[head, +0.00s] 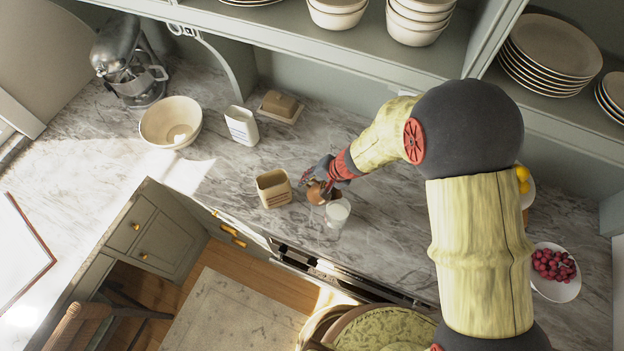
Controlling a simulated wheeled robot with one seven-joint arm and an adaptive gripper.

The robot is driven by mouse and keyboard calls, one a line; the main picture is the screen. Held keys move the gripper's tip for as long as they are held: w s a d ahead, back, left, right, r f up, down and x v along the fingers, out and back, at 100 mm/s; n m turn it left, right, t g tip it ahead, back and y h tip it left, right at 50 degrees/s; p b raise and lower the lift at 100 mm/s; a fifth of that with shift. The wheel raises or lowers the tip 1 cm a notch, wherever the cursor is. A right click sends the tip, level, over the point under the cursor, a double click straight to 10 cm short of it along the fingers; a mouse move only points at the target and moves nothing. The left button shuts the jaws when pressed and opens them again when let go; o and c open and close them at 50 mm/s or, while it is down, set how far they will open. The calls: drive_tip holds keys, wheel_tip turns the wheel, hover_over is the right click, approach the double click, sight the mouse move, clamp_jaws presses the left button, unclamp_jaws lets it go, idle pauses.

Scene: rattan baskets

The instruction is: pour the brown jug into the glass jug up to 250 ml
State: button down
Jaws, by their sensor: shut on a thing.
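The brown jug (315,195) is small and round in the head view, near the middle of the marble counter. My gripper (320,181) is shut on it, and the fingers and wrist hide part of it. The glass jug (338,212) stands on the counter just to the right of and in front of the brown jug, near the counter's front edge. It looks whitish and pale inside. Its markings and fill level are too small to read. I cannot tell how far the brown jug is tilted or whether anything flows from it.
A cream square container (273,188) stands close left of the brown jug. Behind are a white canister (241,125), a brown butter dish (281,106) and a cream bowl (171,123). A plate of red fruit (555,272) is at right. The shelf (330,50) overhangs the back.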

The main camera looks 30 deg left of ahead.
drive_tip(key=shift+a+r+h+p, duration=0.15)
drive_tip(key=shift+h+p, duration=0.25)
drive_tip(key=shift+p, duration=1)
drive_tip(key=shift+s, duration=0.1)
drive_tip(key=shift+f+h+p, duration=0.25)
drive_tip(key=shift+h+p, duration=0.35)
drive_tip(key=shift+p, duration=0.35)
drive_tip(key=shift+f, duration=0.2)
drive_tip(key=shift+d+f+h, duration=0.2)
drive_tip(key=shift+h, duration=0.4)
drive_tip(key=shift+f+t+h+b, duration=0.25)
drive_tip(key=shift+t+h+b, duration=0.05)
drive_tip(key=shift+h+b, duration=0.1)
drive_tip(key=shift+f+h, duration=0.1)
drive_tip(key=shift+h, duration=0.3)
drive_tip(key=shift+d+f+h, duration=0.1)
drive_tip(key=shift+f+h, duration=0.05)
drive_tip(key=shift+h, duration=0.25)
